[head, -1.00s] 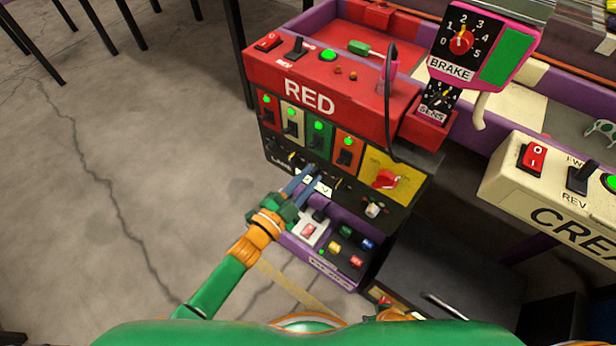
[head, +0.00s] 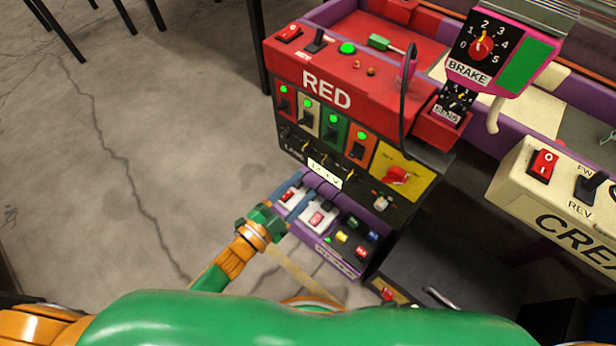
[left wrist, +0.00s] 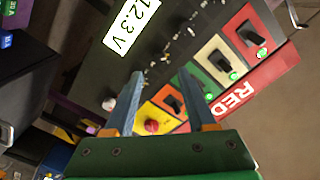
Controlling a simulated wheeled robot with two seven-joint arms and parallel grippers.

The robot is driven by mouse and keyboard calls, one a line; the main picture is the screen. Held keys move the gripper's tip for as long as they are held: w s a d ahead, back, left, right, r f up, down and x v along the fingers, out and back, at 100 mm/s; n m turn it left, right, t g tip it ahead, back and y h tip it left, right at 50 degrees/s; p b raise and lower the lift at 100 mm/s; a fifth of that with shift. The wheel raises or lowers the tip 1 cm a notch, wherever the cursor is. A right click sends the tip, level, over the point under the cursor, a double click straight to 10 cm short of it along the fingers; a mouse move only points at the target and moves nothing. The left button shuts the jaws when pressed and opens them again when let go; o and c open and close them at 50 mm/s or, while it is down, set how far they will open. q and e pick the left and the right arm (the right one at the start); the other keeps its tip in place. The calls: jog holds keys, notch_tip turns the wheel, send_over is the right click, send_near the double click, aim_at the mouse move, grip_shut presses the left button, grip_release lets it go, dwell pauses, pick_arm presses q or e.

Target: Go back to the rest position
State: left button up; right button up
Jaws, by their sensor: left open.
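My left gripper (head: 288,198) is open and empty, low in front of the RED control box, beside the purple switch shelf. In the left wrist view its two blue-grey fingers (left wrist: 165,100) stand apart with nothing between them. Beyond them are the panel's yellow plate with a red knob (left wrist: 152,126) and several colored switch plates. The RED box (head: 335,95) stands at the center of the head view, with green lights lit above its row of switches. My right gripper does not show.
A BRAKE dial box (head: 485,55) stands upper right, and a cream CREA box (head: 560,200) at the right. A dark cabinet (head: 450,270) stands below.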

pick_arm(q)
jog(key=shift+f, duration=0.1)
